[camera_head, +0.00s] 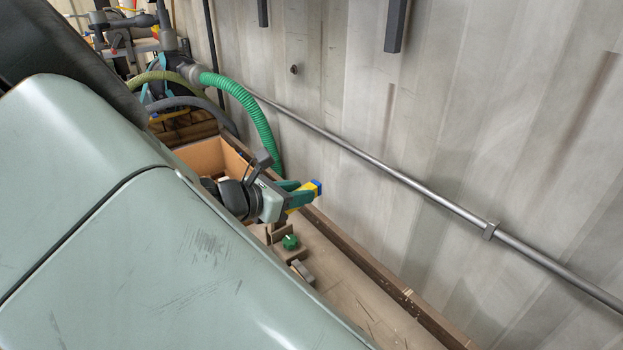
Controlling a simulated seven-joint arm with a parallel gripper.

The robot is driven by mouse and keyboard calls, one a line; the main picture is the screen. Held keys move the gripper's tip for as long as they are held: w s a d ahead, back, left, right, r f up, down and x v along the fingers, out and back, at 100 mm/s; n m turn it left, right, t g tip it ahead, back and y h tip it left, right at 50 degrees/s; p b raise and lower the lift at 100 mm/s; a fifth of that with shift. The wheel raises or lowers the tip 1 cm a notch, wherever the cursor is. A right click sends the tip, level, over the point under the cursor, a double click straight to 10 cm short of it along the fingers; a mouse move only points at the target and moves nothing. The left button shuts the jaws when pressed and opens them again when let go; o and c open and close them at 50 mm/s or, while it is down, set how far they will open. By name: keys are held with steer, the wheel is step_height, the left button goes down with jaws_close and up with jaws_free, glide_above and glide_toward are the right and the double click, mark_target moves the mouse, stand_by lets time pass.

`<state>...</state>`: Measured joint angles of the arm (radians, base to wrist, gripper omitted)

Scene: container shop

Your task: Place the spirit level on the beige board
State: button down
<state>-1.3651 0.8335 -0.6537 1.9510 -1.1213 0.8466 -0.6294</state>
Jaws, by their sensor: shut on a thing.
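My gripper (303,188), with green fingers, is at the middle of the view above the workbench (385,318). It is shut on a yellow bar with a blue end, which looks like the spirit level (302,199). The bar is held clear of the bench near its back edge, and the fingers and wrist hide part of it. I cannot make out a separate beige board. Much of the bench is hidden behind my large pale green arm.
A green-knobbed wooden block (289,242) and a small grey metal piece (303,272) are on the bench below the gripper. An open wooden box (205,155) stands behind. A green hose (255,112) hangs by the wall (480,120), which carries a metal rail (400,174).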

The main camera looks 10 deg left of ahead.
steer(key=shift+m+g+h, duration=0.6)
steer(key=s+a+f, duration=0.2)
steer(key=f, duration=0.3)
steer(key=s+a+f, duration=0.1)
steer(key=s+f, duration=0.1)
steer(key=f, duration=0.4)
steer(key=s+a+f, duration=0.2)
steer(key=s+f, duration=0.1)
steer(key=f, duration=0.2)
steer(key=shift+a+f, duration=0.25)
steer(key=shift+a, duration=0.1)
steer(key=shift+f, duration=2.2)
steer(key=shift+f, duration=0.1)
steer(key=c, duration=0.8)
jaws_free()
steer(key=v, duration=1.2)
